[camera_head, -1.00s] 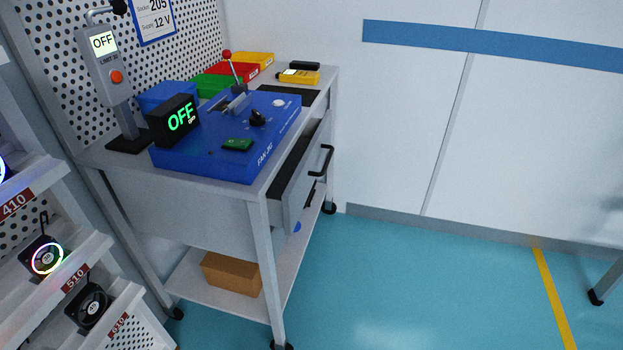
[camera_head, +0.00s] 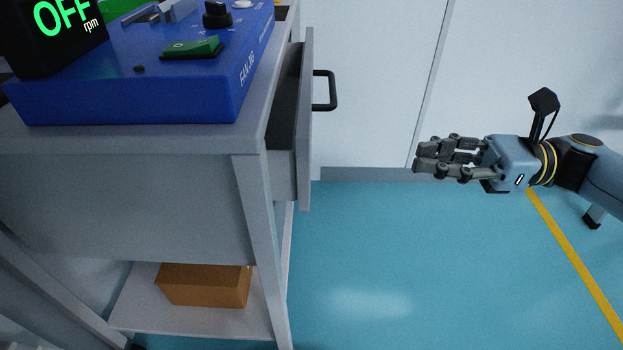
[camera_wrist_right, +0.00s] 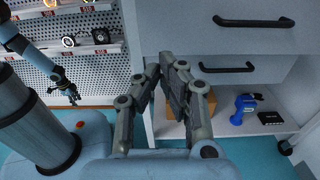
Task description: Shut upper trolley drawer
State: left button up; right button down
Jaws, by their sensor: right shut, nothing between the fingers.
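The upper trolley drawer (camera_head: 305,120) stands partly open, its grey front out to the right of the trolley frame and its dark inside showing. Its black handle (camera_head: 325,90) faces right. The upper drawer front (camera_wrist_right: 205,30) and its handle (camera_wrist_right: 253,21) also show in the right wrist view. My right gripper (camera_head: 418,158) is shut and empty, to the right of the drawer and below handle height in the picture, fingers pointing left, with a clear gap. In the right wrist view its fingers (camera_wrist_right: 165,75) point up the picture. My left gripper (camera_wrist_right: 72,95) shows small there; its opening is unclear.
A blue fan jig (camera_head: 150,85) stands on the trolley top. Below the upper drawer is a second handle (camera_wrist_right: 226,69). The lower shelf holds a brown box (camera_head: 205,284), a blue tool (camera_wrist_right: 242,107) and a black box (camera_wrist_right: 278,122). Floor right of the trolley is clear.

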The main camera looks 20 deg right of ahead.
pick_arm(q)
jog(key=shift+f, duration=0.25)
pick_arm(e)
send_near(290, 159)
jog(key=w+a+f, duration=0.2)
jog(key=w+a, duration=0.2)
jog(key=shift+w+f, duration=0.2)
jog(key=shift+f, duration=0.05)
jog(key=b+x, duration=0.2)
jog(key=x, duration=0.3)
jog(key=shift+a+f, duration=0.15)
pick_arm(q)
jog(key=w, duration=0.2)
jog(key=w+a, duration=0.1)
jog(key=shift+w, duration=0.35)
